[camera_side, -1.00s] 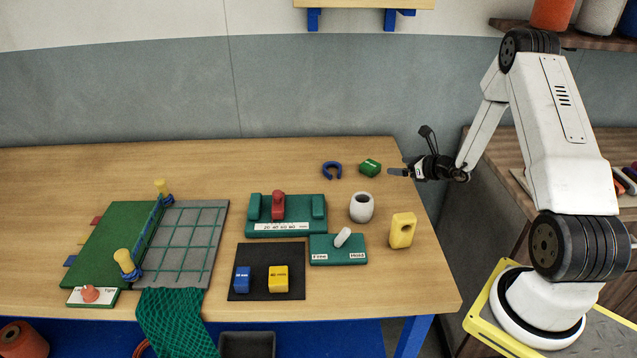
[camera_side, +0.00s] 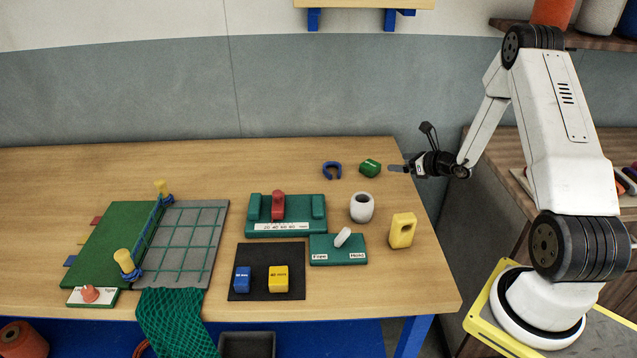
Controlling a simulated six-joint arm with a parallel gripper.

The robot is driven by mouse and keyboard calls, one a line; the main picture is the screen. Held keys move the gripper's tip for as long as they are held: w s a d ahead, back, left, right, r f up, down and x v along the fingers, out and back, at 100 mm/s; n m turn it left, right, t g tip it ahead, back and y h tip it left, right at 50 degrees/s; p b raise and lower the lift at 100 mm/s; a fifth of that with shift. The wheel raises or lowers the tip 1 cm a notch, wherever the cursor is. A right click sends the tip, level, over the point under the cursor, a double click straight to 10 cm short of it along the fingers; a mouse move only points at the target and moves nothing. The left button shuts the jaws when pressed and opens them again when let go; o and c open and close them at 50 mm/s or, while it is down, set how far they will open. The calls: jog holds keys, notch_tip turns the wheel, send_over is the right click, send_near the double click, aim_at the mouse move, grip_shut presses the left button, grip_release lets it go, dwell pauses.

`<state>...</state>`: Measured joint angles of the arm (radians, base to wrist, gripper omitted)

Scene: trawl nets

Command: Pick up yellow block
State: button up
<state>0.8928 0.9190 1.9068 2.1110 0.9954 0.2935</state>
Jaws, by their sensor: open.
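A yellow block (camera_side: 278,279) with a dark label on its face stands on a black mat (camera_side: 267,257) near the front of the table. A blue block (camera_side: 242,280) stands on the same mat to its left. Another yellow piece (camera_side: 402,231), with a hole in it, stands upright on the bare table at the right. My gripper (camera_side: 398,168) is open and empty at the table's right edge, far behind and to the right of the yellow block on the mat. Its fingertips look small and dark from here.
A green fixture with a red slider (camera_side: 278,205) and a green switch box (camera_side: 338,250) stand behind and right of the mat. A net board (camera_side: 180,245) fills the left.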

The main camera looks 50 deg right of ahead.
jog(key=w+a+r+n+g+y, duration=0.1)
jog(key=w+a+r+n+y, duration=0.15)
jog(key=a, duration=0.75)
jog(key=w+a+r+n+y, duration=0.1)
jog(key=a+n+y, duration=0.15)
jog(key=a, duration=0.75)
jog(key=n+g+y, duration=0.3)
jog(key=n+y, duration=0.1)
jog(key=y, duration=0.1)
send_near(280, 275)
notch_tip(280, 275, up, 5)
jog(key=w+a, duration=0.2)
jog(key=shift+w+f, duration=0.15)
jog(key=shift+f, duration=1.35)
jog(key=shift+w+f, duration=0.15)
jog(key=shift+f, duration=1.35)
jog(key=shift+s+x, duration=0.2)
jog(key=shift+x, duration=3.7)
jog(key=shift+a+f, duration=0.15)
jog(key=c, duration=1.2)
